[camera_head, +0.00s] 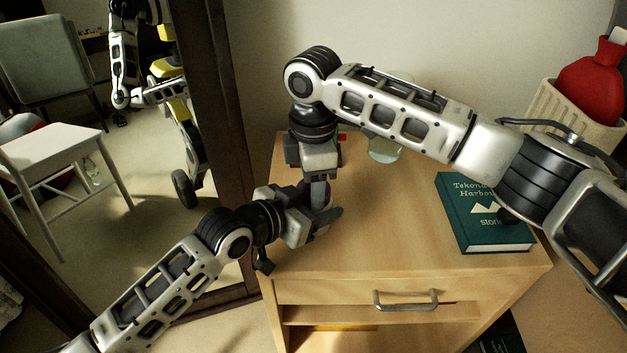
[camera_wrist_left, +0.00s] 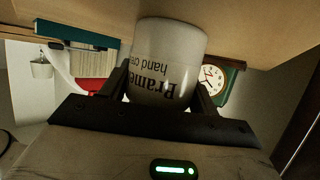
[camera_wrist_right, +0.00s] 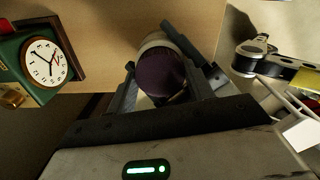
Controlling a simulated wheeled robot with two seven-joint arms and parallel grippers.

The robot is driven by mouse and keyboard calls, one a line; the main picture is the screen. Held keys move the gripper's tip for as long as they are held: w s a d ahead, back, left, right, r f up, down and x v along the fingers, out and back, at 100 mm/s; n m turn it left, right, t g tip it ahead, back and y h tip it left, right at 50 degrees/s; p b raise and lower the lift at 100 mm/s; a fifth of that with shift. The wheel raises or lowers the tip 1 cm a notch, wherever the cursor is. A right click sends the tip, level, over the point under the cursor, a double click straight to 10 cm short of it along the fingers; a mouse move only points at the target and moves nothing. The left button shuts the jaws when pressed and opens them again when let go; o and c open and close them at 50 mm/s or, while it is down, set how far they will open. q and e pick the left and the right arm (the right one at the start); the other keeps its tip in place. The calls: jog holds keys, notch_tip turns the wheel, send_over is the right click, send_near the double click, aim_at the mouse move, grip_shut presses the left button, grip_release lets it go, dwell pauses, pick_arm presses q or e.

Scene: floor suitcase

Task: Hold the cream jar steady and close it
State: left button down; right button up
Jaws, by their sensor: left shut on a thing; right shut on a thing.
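The cream jar (camera_wrist_left: 170,45) is white with dark lettering and stands on the wooden nightstand top. It shows upside down in the left wrist view, between the fingers of my left gripper (camera_wrist_left: 162,88), which are shut on its side. A dark purple lid (camera_wrist_right: 160,74) shows in the right wrist view, seen from above, with a pale rim of the jar (camera_wrist_right: 155,41) beyond it. My right gripper (camera_head: 318,190) points down over the jar, shut on the lid. In the head view both grippers hide the jar and lid. I cannot tell how tightly the lid sits.
A green book (camera_head: 470,210) lies on the right of the nightstand (camera_head: 390,230). A green clock (camera_wrist_right: 48,62) stands near the jar. A framed mirror (camera_head: 225,130) stands close on the left. A basket (camera_head: 565,115) with a red bottle (camera_head: 592,85) is at the back right.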

jog(key=o, duration=1.1)
jog(key=shift+c, duration=0.2)
jog(key=shift+r, duration=2.25)
jog(key=shift+c, duration=0.4)
jog(key=shift+w+r+n, duration=0.1)
jog(key=shift+r+n, duration=0.65)
jog(key=shift+n, duration=0.45)
notch_tip(320, 180, up, 2)
jog(key=n, duration=0.4)
